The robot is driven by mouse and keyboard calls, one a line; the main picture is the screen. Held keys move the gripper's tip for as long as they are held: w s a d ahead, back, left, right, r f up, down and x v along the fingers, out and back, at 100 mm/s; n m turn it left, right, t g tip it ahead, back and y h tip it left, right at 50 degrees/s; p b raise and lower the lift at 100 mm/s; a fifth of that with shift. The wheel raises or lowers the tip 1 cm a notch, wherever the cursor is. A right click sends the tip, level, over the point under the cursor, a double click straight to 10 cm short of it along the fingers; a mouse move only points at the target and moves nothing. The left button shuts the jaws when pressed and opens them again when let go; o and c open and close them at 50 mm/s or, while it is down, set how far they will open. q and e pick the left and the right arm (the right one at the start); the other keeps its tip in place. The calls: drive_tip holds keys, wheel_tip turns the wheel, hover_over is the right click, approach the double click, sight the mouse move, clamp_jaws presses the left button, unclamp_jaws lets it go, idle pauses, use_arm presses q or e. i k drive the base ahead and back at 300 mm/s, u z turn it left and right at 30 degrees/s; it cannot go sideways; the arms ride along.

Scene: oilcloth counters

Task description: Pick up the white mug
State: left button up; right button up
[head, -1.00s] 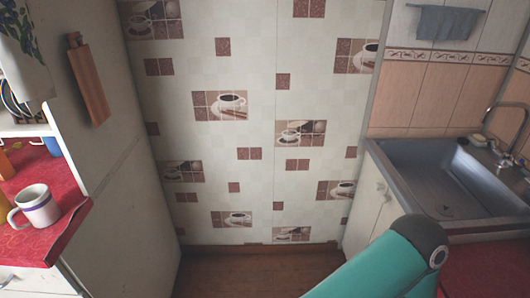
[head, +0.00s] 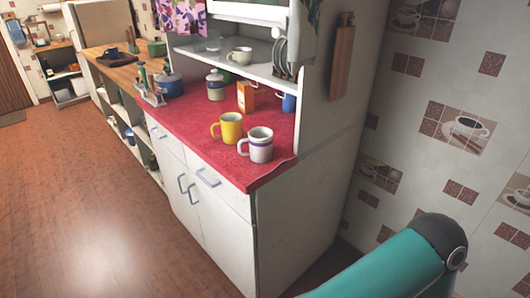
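The white mug (head: 258,146) with a purple band stands upright on the red oilcloth counter (head: 215,160), near its front right corner. Its handle points left. A yellow mug (head: 228,128) stands just behind and to its left. A teal arm link of mine shows at the bottom right, well apart from the mug. Neither gripper is in view.
An orange box (head: 246,97), a blue mug (head: 289,103), a lidded jar (head: 215,85) and a blue pot (head: 170,84) stand farther back on the counter. A shelf (head: 262,72) with a cup overhangs the back. The wooden floor (head: 90,200) at left is clear.

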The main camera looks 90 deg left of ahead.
sight(255, 146)
drive_tip(key=z, duration=0.5)
drive_tip(key=i, duration=0.2)
drive_tip(key=u, duration=2.3)
drive_tip(key=i, duration=0.25)
drive_tip(key=u, duration=1.2)
drive_tip(key=k, duration=0.55)
drive_tip(key=u, duration=0.35)
drive_tip(key=i, duration=0.45)
